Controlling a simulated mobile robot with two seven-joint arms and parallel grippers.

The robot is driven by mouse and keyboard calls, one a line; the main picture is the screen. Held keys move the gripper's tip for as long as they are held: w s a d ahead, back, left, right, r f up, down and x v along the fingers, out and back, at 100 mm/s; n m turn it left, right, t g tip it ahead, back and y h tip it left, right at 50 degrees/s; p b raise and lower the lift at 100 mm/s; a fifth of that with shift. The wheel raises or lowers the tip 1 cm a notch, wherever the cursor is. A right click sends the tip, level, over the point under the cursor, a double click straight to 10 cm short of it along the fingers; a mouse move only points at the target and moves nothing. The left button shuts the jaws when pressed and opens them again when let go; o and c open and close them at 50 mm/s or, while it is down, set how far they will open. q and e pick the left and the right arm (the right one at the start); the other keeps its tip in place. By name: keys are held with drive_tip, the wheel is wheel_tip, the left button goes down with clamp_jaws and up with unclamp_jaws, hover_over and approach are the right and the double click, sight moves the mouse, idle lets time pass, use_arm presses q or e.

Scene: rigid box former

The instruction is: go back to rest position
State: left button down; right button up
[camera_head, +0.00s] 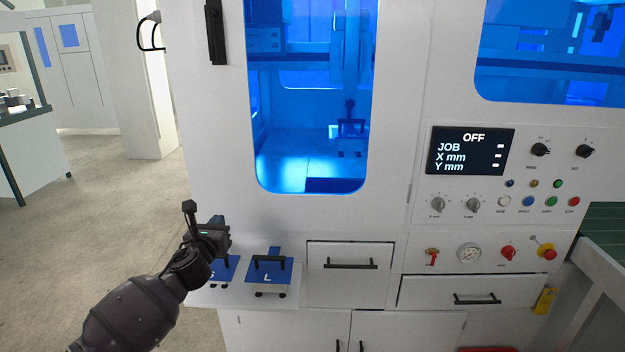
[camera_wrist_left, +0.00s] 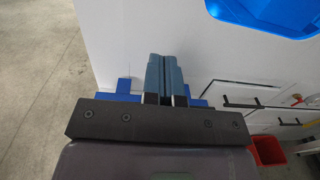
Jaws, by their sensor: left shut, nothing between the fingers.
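My left gripper (camera_head: 217,222) is in front of the machine's white left face, at the left end of a small shelf. In the left wrist view its two blue-grey fingers (camera_wrist_left: 165,75) are together with nothing between them. It overlaps the blue plate marked S in the head view, partly hiding it; I cannot tell the exact gap. The blue plate marked L (camera_head: 267,270), with a dark handle, stands on the shelf just right of it. My right gripper is in neither view.
The white machine (camera_head: 218,150) fills the middle and right, with a blue-lit window and a display (camera_head: 472,152) reading OFF. Closed drawers (camera_head: 350,262) sit right of the shelf (camera_head: 240,298). A red bin (camera_wrist_left: 268,150) stands low at the right. Open floor (camera_head: 90,220) lies left.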

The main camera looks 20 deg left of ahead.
use_arm(q)
drive_tip(key=s+d+f+n+g+h, duration=0.15)
drive_tip(key=s+d+f+n, duration=0.4)
drive_tip(key=n, duration=0.65)
drive_tip(key=s+d+f+n+h, duration=0.35)
drive_tip(key=s+d+n, duration=0.2)
drive_tip(key=n, duration=0.65)
drive_tip(key=s+d+f+n+g+y, duration=0.1)
drive_tip(key=s+f+n+g, duration=0.1)
drive_tip(key=s+f+n, duration=0.2)
drive_tip(key=s+d+f+n+g, duration=0.1)
drive_tip(key=s+f+n, duration=0.3)
drive_tip(key=s+f, duration=0.7)
drive_tip(key=s+g, duration=0.1)
drive_tip(key=s, duration=0.7)
drive_tip(key=shift+d+f+n+y, duration=0.15)
drive_tip(key=shift+d+n+y, duration=0.2)
drive_tip(key=shift+n+y, duration=0.05)
